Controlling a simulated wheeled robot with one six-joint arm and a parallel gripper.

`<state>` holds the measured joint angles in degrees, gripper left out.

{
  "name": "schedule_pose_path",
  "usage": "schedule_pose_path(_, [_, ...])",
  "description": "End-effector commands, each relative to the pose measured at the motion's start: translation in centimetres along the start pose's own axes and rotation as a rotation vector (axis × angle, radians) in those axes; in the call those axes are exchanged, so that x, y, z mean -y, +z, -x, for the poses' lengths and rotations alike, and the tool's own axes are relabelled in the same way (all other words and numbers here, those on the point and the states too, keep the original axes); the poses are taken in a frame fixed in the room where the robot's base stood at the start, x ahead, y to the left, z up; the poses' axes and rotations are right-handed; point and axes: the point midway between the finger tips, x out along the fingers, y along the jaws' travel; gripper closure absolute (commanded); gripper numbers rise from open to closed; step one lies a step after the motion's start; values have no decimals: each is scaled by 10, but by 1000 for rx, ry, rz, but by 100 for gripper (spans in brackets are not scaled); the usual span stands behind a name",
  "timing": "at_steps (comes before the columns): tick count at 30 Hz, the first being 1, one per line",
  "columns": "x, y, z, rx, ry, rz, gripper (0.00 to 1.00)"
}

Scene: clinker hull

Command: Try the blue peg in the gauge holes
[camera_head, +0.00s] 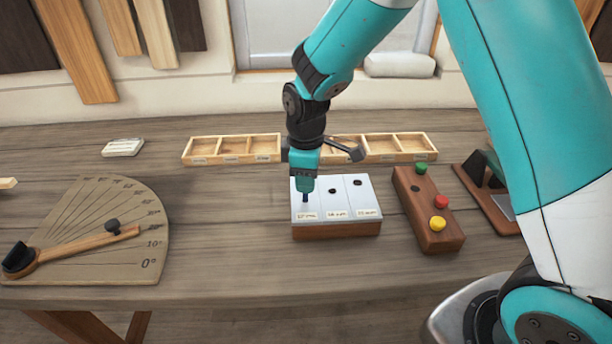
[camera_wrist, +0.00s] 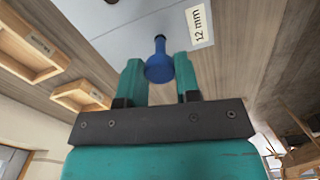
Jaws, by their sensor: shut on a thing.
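The blue peg (camera_wrist: 159,62) is held between the two teal fingers of my gripper (camera_wrist: 160,78) in the wrist view. In the head view my gripper (camera_head: 306,187) points straight down over the left column of the gauge block (camera_head: 336,230), a wooden block with a pale top. The peg's lower end (camera_head: 305,198) shows under the fingers, by the label that the wrist view (camera_wrist: 198,24) reads as 12 mm. I cannot tell whether its tip is inside the left hole. The middle hole (camera_head: 332,191) and right hole (camera_head: 358,183) are uncovered.
Right of the block, a wooden peg rack (camera_head: 432,222) holds green (camera_head: 421,168), red (camera_head: 441,202) and yellow (camera_head: 437,224) pegs, with one dark empty hole. A compartment tray (camera_head: 232,150) lies behind. A protractor board (camera_head: 100,225) lies left, with clear table between.

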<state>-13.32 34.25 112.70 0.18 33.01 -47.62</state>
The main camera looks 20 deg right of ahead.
Motion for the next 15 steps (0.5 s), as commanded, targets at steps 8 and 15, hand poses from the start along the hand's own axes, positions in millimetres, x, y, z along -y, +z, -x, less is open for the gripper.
schedule_pose_path(8, [0, 0, 0, 0, 0, 0, 91])
schedule_pose_path(15, [0, 0, -3, 0, 0, 0, 91])
